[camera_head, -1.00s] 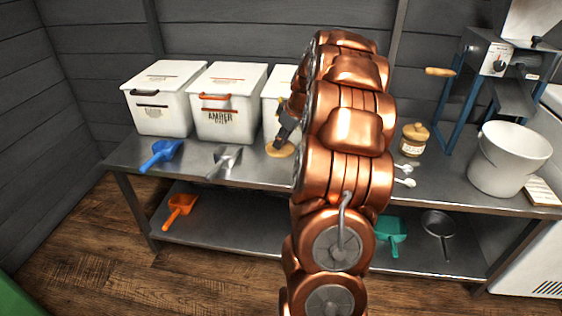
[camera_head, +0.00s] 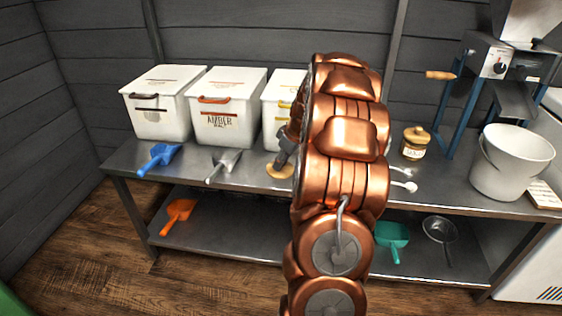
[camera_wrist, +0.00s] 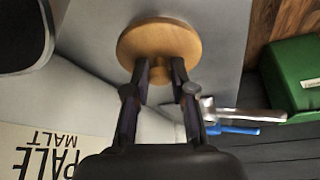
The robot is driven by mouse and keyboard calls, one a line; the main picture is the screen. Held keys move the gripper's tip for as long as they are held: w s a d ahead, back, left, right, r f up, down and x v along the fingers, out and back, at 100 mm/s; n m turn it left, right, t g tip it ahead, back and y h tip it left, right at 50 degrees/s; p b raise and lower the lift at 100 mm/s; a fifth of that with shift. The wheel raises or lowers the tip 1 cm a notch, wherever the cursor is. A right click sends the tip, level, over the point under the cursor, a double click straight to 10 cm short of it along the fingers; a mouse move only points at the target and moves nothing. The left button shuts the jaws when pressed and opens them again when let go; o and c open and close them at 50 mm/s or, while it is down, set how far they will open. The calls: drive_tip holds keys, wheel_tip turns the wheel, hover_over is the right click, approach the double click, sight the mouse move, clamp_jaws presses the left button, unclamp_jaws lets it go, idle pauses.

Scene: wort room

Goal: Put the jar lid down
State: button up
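The jar lid is a round wooden disc (camera_wrist: 160,40) with a small knob, seen in the wrist view beyond my fingers. My gripper (camera_wrist: 160,70) has its two dark fingers on either side of the knob and appears shut on it. In the head view the lid (camera_head: 279,171) is low over the steel table (camera_head: 240,187), in front of the third white bin. I cannot tell whether it touches the tabletop. My copper arm hides part of the table. A jar (camera_head: 414,146) with a wooden knobbed top stands right of my arm.
White bins (camera_head: 225,105) stand along the back. A blue scoop (camera_head: 158,158) and a metal scoop (camera_head: 223,165) lie left of the lid. White spoons (camera_head: 404,180), a white bucket (camera_head: 510,165) and a blue-framed mill (camera_head: 487,70) are to the right. The lower shelf holds more scoops.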

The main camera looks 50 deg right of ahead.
drive_tip(key=o, duration=0.4)
drive_tip(key=shift+c, duration=0.2)
drive_tip(key=shift+r, duration=0.1)
drive_tip(key=p+v, duration=0.3)
drive_tip(key=v, duration=0.9)
drive_tip(key=s+a+g+y, duration=0.1)
drive_tip(key=s+a+g, duration=0.15)
drive_tip(key=a, duration=1.05)
drive_tip(key=s+a+g+y, duration=0.1)
drive_tip(key=s+a, duration=0.2)
drive_tip(key=a, duration=1.1)
drive_tip(key=s+a+f+g+h, duration=0.1)
drive_tip(key=s+a, duration=0.3)
drive_tip(key=s, duration=0.3)
drive_tip(key=s+a+f+m+g+h, duration=0.1)
drive_tip(key=s+a+f+g, duration=0.1)
drive_tip(key=s+a, duration=0.2)
drive_tip(key=s+a+f+m+g+h, duration=0.1)
drive_tip(key=s+a, duration=0.3)
drive_tip(key=s, duration=0.7)
drive_tip(key=shift+f, duration=0.4)
drive_tip(key=shift+r+g, duration=0.1)
drive_tip(key=shift+g, duration=0.15)
